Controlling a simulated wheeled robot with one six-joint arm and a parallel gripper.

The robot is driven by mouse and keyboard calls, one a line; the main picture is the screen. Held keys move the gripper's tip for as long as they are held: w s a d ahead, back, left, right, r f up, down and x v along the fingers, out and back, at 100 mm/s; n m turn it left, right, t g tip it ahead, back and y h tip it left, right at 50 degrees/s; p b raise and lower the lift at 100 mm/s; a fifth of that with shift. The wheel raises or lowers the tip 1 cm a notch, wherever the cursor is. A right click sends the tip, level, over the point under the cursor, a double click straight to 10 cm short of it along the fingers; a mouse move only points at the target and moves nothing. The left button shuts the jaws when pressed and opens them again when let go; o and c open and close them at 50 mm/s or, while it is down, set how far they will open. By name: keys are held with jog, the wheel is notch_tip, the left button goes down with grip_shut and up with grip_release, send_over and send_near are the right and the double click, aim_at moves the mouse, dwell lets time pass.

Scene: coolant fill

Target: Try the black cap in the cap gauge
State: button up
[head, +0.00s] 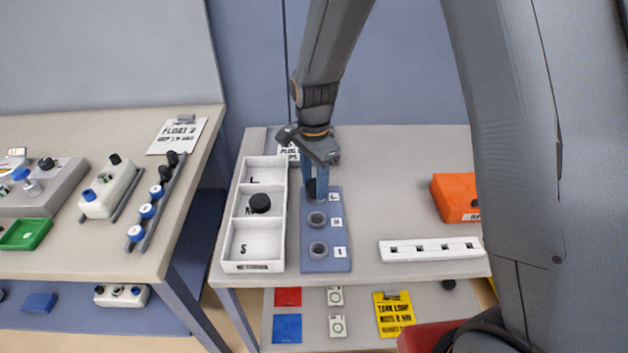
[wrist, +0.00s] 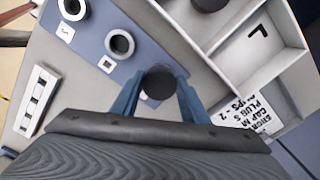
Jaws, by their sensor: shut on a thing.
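My gripper (head: 316,190) is shut on a black cap (wrist: 158,84), with its blue fingers on either side. It is at the far end of the blue cap gauge (head: 310,264), by the mark "L". In the wrist view the cap covers that end of the gauge (wrist: 88,50). I cannot tell whether the cap is seated or just above. Two grey ring sockets, the middle one (head: 317,219) and the near one (head: 318,249), stand empty on the gauge.
A white tray (head: 253,267) with compartments marked L and S stands left of the gauge; another black cap (head: 260,203) lies in its middle compartment. A white slotted bar (head: 430,249) and an orange box (head: 455,198) are to the right. The table between is clear.

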aim_at(314, 185)
jog(key=shift+f, duration=0.5)
jog(key=o, duration=1.2)
jog(key=shift+r+b, duration=1.1)
jog(key=shift+r, duration=2.85)
